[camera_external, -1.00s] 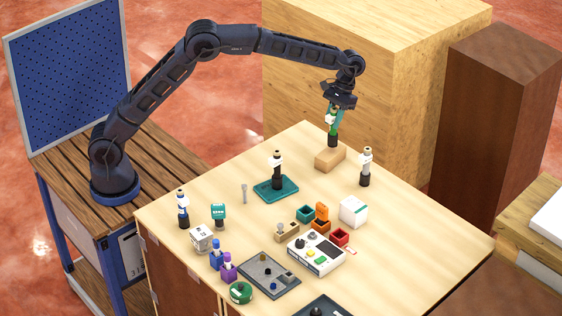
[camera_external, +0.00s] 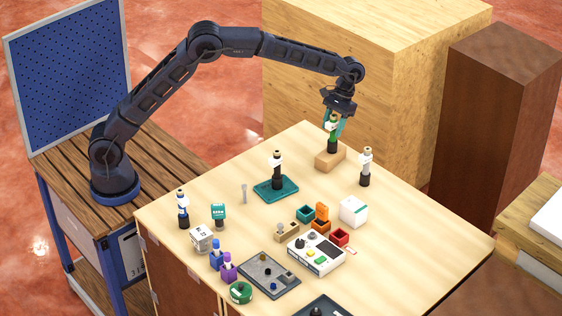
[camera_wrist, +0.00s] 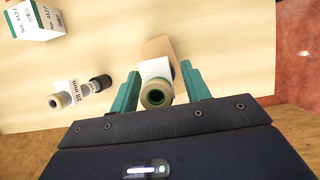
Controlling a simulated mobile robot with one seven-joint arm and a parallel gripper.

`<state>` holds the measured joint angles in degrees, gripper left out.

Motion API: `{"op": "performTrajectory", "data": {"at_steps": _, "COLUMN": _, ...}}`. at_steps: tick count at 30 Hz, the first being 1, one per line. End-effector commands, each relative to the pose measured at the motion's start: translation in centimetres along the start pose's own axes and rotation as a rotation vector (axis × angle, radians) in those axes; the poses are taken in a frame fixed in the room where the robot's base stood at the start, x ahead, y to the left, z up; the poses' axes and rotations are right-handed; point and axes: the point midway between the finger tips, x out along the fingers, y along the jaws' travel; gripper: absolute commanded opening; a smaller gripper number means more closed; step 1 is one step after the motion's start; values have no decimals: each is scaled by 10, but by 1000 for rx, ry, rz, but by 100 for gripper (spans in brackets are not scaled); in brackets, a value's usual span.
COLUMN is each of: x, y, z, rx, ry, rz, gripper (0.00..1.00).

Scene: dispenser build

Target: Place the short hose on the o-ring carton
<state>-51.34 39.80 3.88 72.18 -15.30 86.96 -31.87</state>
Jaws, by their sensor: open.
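The short hose (camera_external: 333,140) looks like an upright piece with a green body, black lower end, cream top ring and white tag. It appears to stand on the brown carton (camera_external: 330,160), which I take as the o-ring carton. In the wrist view the hose (camera_wrist: 155,92) shows its round cream end, and part of the tan carton (camera_wrist: 160,49) shows beyond it. My gripper (camera_external: 334,124) is open around the hose's upper part. In the wrist view the teal fingers of my gripper (camera_wrist: 160,90) stand apart on either side of it.
Another stands on a teal tray (camera_external: 277,199). A white box (camera_external: 354,212), small bins and a white device (camera_external: 316,254) are nearer. Large wooden blocks rise behind the table.

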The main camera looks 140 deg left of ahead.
Motion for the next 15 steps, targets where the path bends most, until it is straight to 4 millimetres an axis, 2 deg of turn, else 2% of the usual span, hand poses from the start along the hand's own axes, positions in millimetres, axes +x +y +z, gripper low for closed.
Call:
{"op": "performTrajectory", "data": {"at_steps": 5, "x": -13, "y": 0, "z": 0, "rx": 0, "ry": 2, "rz": 1, "gripper": 47}}
{"op": "performTrajectory", "data": {"at_steps": 15, "x": -76, "y": 0, "z": 0, "rx": 0, "ry": 3, "rz": 2, "gripper": 47}}
